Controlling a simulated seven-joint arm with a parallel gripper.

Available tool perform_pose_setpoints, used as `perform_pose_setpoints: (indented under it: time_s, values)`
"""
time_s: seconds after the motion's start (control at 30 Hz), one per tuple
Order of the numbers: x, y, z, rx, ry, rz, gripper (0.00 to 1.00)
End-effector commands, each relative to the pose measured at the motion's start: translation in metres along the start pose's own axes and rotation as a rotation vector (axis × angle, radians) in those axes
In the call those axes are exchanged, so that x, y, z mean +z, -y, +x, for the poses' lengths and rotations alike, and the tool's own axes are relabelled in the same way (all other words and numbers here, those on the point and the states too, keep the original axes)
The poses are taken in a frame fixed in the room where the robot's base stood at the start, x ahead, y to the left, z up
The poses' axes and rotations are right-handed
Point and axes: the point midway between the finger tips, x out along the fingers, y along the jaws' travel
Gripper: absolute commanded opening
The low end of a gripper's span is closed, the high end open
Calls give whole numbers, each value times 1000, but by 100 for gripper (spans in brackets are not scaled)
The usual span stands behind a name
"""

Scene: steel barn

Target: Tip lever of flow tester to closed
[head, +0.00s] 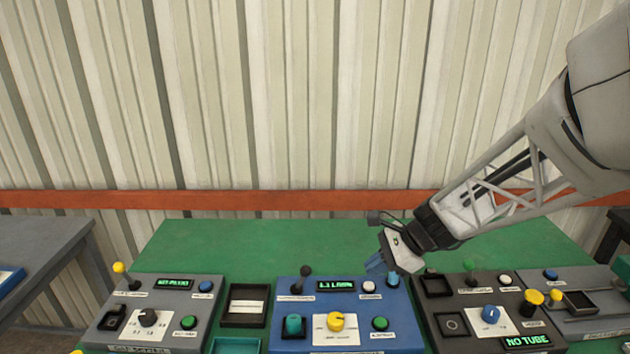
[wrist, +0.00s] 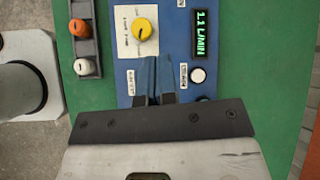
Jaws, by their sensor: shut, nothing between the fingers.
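The blue panel (head: 350,302), whose display reads 1.1 L/MIN in the wrist view, appears to be the flow tester. It also shows in the wrist view (wrist: 127,96). Its black ball-topped lever (head: 305,272) stands at its back left, left of the display (head: 335,286); the lever is outside the wrist view. My gripper (head: 376,264) is shut and empty, its blue fingers together above the panel's right part, to the right of the lever and apart from it. In the wrist view the fingers (wrist: 158,75) point towards the yellow knob (wrist: 142,29) and cover part of the panel.
The panel also bears a white button (head: 368,287), a green button (head: 380,323) and a blue knob (head: 392,278). Grey panels stand left (head: 160,312) and right (head: 475,312). A grey rack (wrist: 84,65) sits before the blue panel. The green bench top (head: 270,240) behind is clear.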

Motion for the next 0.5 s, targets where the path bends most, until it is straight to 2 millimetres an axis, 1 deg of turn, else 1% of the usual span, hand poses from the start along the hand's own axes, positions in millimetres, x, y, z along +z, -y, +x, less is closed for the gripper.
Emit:
perform_pose_setpoints:
  time_s: [0.03,0.1,0.2,0.33,0.5]
  values:
    - [-8,10,5,-13,28,64,0]
    - [-16,22,11,-34,64,148,0]
    - [-25,36,17,-56,107,242,0]
    - [-33,46,22,-73,142,318,0]
    - [-35,50,23,-80,155,348,0]
